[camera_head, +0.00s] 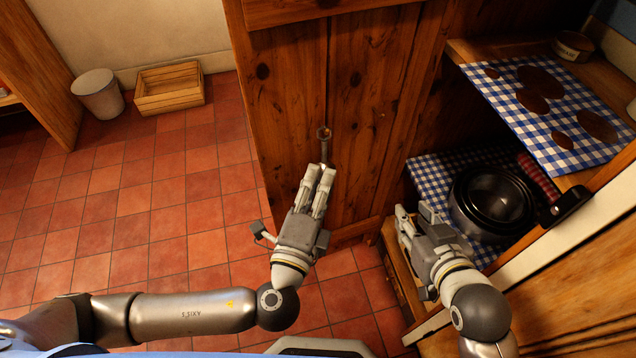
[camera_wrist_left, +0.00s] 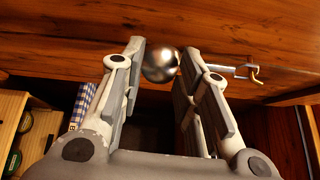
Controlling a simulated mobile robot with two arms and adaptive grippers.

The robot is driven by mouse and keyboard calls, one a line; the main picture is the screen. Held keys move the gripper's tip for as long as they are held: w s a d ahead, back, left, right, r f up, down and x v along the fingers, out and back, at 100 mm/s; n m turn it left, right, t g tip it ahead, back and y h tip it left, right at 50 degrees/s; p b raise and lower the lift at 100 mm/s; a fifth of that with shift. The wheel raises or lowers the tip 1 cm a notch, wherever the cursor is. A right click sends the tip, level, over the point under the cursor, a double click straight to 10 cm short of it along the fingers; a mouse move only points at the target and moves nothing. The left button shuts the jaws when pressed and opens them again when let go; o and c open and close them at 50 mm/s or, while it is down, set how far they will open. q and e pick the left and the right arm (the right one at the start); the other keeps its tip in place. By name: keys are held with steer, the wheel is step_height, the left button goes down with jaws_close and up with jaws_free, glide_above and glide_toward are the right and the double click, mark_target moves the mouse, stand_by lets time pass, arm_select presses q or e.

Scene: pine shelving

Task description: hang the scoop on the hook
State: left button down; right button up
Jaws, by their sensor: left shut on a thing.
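The scoop (camera_wrist_left: 160,65) shows a round, shiny metal bowl between the fingertips of my left gripper (camera_wrist_left: 159,52) in the left wrist view. A thin silver handle seems to run right from behind the right finger. A small brass hook (camera_wrist_left: 256,76) is at the far end of that handle, close to the wood; I cannot tell whether the handle end is around it. In the head view my left gripper (camera_head: 321,169) is shut on the scoop (camera_head: 325,150) in front of the wooden panel. My right gripper (camera_head: 414,208) is empty beside the shelf, its fingers apart.
A knotty pine panel (camera_head: 350,110) stands before my left gripper. Dark nested pots (camera_head: 493,200) sit on a checked cloth on the lower shelf at right, close to my right gripper. A wooden crate (camera_head: 169,90) and a bin (camera_head: 99,94) stand on the tiled floor at left, which is otherwise open.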

arm_select(q)
steer(key=c, duration=1)
jaws_free()
